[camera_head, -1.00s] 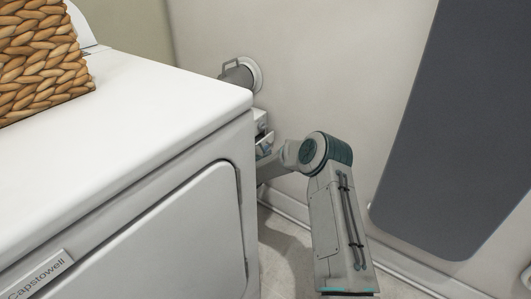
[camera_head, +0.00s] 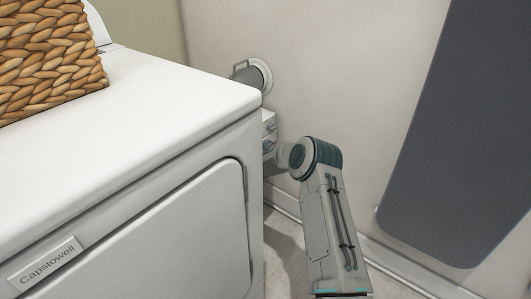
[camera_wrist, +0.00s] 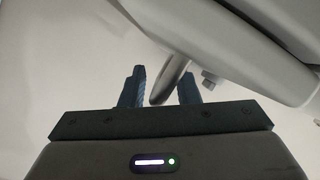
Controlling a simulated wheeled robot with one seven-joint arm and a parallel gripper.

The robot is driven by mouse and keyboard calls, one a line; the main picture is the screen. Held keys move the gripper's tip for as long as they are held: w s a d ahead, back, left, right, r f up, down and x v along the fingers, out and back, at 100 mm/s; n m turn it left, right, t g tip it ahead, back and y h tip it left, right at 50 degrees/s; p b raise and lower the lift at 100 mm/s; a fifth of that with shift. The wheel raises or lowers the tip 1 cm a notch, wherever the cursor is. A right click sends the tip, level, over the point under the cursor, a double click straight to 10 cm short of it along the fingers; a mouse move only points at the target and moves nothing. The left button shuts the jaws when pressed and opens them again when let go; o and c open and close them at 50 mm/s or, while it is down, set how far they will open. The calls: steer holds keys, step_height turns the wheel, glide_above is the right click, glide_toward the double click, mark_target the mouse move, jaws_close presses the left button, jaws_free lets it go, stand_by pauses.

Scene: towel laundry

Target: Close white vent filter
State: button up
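The white vent filter (camera_head: 243,74) sits on the back wall behind the washer's far corner, with a round white collar (camera_head: 267,76) and a thin handle on its left side. In the wrist view, a pale rounded body (camera_wrist: 235,45) fills the upper right, and a curved grey handle (camera_wrist: 174,78) comes down from it. My gripper (camera_wrist: 163,84) has its two dark fingers apart, with the handle's end between them and gaps visible at the sides. I cannot tell if either finger touches it. In the head view, the fingers are hidden.
A white machine (camera_head: 150,110) marked Capstowell fills the left, with a woven basket (camera_head: 45,55) on top. A dark grey board (camera_head: 470,140) leans or hangs at the right wall. A narrow strip of floor (camera_head: 285,245) is clear beside the machine.

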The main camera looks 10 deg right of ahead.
steer(key=p+v, duration=0.4)
steer(key=v, duration=0.8)
steer(key=shift+r, duration=0.15)
